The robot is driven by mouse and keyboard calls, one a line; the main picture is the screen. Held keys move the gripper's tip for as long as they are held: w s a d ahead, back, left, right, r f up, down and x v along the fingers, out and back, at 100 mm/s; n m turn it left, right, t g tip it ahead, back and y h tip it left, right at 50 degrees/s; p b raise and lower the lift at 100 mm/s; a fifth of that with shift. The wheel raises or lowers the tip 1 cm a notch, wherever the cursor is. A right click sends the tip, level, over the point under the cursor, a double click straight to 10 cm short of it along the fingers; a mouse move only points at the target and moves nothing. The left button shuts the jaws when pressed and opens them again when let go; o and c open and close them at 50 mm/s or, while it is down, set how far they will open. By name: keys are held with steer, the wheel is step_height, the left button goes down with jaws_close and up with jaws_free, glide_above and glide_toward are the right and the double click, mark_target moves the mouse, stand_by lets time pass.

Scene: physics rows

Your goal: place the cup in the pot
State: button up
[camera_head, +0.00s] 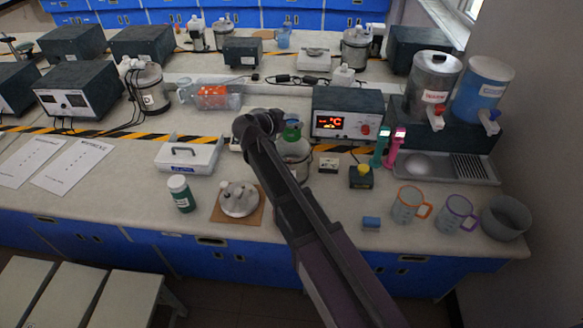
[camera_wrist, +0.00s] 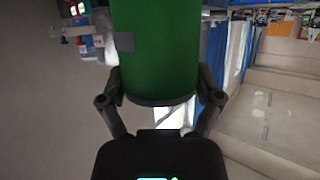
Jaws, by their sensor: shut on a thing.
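A green cup (camera_wrist: 155,45) fills the upper middle of the wrist view, with a dark rim at its near end. My gripper (camera_wrist: 160,88) is shut on it, one finger on each side. In the head view the cup (camera_head: 291,132) is a small green patch beside the end of my arm. A metallic pot (camera_head: 299,152) stands on the bench below it, partly hidden by my arm. The cup appears at or above the pot's top; I cannot tell whether it is inside the mouth.
A grey lid-like piece (camera_head: 238,198) lies on a brown mat left of my arm, next to a green bottle (camera_head: 181,194). A display box (camera_head: 347,116) stands behind right. Two mugs (camera_head: 407,205) and a grey bowl (camera_head: 506,217) stand at the right.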

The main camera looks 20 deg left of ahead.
mark_target(285, 138)
step_height(285, 138, down, 6)
steer(key=b, duration=0.6)
steer(key=shift+f, duration=0.15)
stand_by(0.5)
steer(key=shift+f+b, duration=1.9)
steer(key=shift+b, duration=0.1)
steer(key=shift+f+b, duration=0.55)
steer(key=shift+b, duration=0.05)
steer(key=shift+s, duration=0.1)
steer(key=o, duration=1)
steer(key=shift+o, duration=0.2)
steer(key=shift+d, duration=0.1)
steer(key=shift+r, duration=0.1)
